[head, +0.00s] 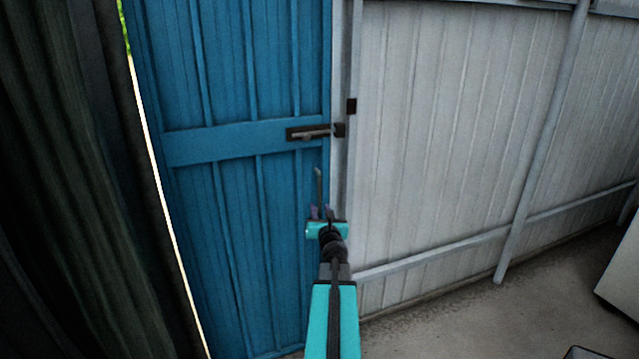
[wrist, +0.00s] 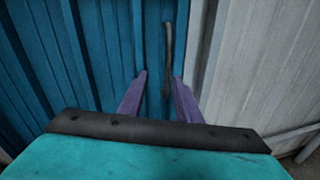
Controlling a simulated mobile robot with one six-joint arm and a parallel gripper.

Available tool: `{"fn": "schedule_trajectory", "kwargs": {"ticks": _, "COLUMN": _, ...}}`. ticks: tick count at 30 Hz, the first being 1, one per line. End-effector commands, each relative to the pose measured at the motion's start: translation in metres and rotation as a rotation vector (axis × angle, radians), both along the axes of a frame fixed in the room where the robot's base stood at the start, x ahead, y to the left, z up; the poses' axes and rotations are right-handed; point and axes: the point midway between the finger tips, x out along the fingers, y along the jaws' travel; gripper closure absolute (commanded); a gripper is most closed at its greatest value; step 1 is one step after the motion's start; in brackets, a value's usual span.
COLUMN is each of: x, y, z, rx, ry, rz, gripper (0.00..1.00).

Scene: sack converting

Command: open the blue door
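The blue door (head: 235,75) is a ribbed panel with a horizontal rail, standing upright at left of centre in the head view. It also fills the left of the wrist view (wrist: 95,50). A dark bolt (head: 312,132) sits at its right edge; a part reaches the frame post, and I cannot tell if it is engaged. Below it is a thin vertical handle (head: 318,186), also seen in the wrist view (wrist: 168,52). My gripper (head: 322,209) is just below and in front of the handle. Its purple fingers (wrist: 159,78) are apart, with the handle's lower part showing between them; contact is unclear.
A grey ribbed wall (head: 440,120) with pipes and a low rail (head: 430,256) stands right of the door. A dark corrugated sheet (head: 60,150) is at left, with a bright gap beside the door. Bare floor (head: 470,320) lies at lower right, near a pale box (head: 622,265).

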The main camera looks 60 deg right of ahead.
Motion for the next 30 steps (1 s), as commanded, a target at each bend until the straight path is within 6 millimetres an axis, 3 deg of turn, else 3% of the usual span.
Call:
{"fn": "schedule_trajectory", "kwargs": {"ticks": 1, "x": -0.007, "y": -0.006, "z": 0.012, "rx": -0.040, "ry": 0.021, "rz": 0.004, "gripper": 0.69}}
{"fn": "schedule_trajectory", "kwargs": {"ticks": 6, "x": -0.017, "y": -0.013, "z": 0.028, "rx": -0.112, "ry": 0.065, "rz": 0.017, "gripper": 0.69}}
{"fn": "schedule_trajectory", "kwargs": {"ticks": 20, "x": -0.016, "y": -0.015, "z": 0.028, "rx": -0.116, "ry": 0.068, "rz": 0.017, "gripper": 0.69}}
{"fn": "schedule_trajectory", "kwargs": {"ticks": 30, "x": -0.005, "y": -0.028, "z": 0.029, "rx": -0.115, "ry": 0.067, "rz": 0.017, "gripper": 0.69}}
